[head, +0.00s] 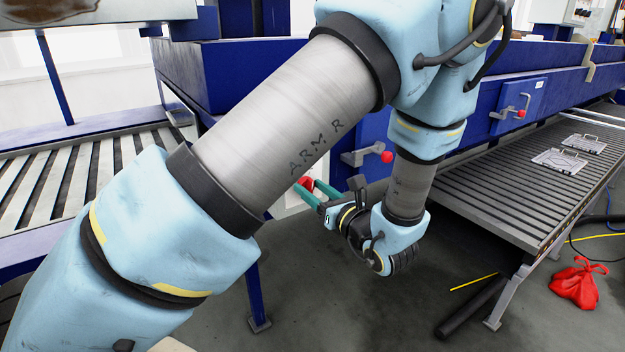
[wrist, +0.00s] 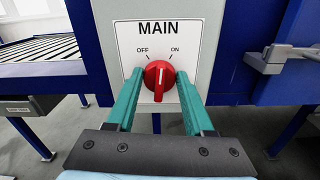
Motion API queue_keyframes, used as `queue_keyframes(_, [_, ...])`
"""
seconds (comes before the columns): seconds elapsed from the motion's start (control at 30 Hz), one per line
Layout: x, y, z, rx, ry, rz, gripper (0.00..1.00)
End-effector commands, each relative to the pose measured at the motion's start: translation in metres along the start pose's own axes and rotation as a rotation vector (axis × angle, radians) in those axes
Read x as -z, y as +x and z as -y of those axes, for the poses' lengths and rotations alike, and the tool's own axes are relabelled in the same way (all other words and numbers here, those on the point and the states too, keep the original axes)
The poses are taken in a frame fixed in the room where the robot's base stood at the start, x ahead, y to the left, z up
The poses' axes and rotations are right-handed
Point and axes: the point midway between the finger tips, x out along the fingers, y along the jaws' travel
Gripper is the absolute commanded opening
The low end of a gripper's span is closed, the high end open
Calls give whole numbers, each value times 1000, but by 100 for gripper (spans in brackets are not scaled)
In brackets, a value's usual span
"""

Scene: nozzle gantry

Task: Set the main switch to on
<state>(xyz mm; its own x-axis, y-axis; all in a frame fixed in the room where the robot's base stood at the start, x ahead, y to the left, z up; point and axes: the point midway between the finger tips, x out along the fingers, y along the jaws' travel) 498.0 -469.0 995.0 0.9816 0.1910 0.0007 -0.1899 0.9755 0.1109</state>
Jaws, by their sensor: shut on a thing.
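The main switch is a red rotary knob (wrist: 159,78) on a white plate (wrist: 125,35) lettered MAIN, with OFF at upper left and ON at upper right. The knob's white pointer line stands nearly upright, between the two marks. My gripper (wrist: 158,74) has its green fingers on the left and right sides of the knob and is shut on it. In the head view my gripper (head: 312,192) reaches left to the red knob (head: 305,183), which is partly hidden by the fingers and my arm.
A blue door with a latch handle (wrist: 290,52) is right of the switch panel. In the head view a red-knobbed handle (head: 386,157) stands out near my wrist. A slatted conveyor (head: 500,190) is at right, and a red bag (head: 578,285) lies on the floor.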

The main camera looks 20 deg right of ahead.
Motion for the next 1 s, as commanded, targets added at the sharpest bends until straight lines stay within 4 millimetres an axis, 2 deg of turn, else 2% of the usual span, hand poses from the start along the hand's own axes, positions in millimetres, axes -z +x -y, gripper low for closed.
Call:
queue_keyframes(0.2, [-3,-1,0,1,183,-2,0])
queue_keyframes(0.5, [-1,-1,2,1,355,-2,0])
queue_keyframes(1.0, [2,0,2,1,431,-3,0])
